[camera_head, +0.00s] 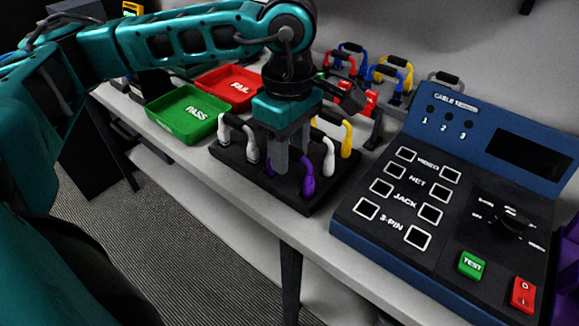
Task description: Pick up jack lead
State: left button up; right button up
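A black rack (229,166) on the bench holds several leads standing up as arches with dark grips. I see white ends (251,150), a purple lead (308,181) at the front, another white end (328,157) and a yellow lead (347,140). Which one is the jack lead is not marked. My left gripper (292,157) points down over the middle of the rack. Its two grey fingers are apart, low among the leads, just behind the purple one. Fingers and leads overlap, and the wrist hides part of the rack. My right gripper is not in view.
A blue tester (340,222) with VIDEO, NET, JACK and 3-PIN sockets stands at right. A green PASS tray (158,108) and a red FAIL tray (205,84) lie at left. More leads (390,72) stand behind. The bench's front edge is close to the rack.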

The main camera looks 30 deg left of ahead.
pick_arm(q)
grip_shut()
notch_tip(320, 180, up, 13)
jog(key=p, duration=0.3)
dwell(0.7)
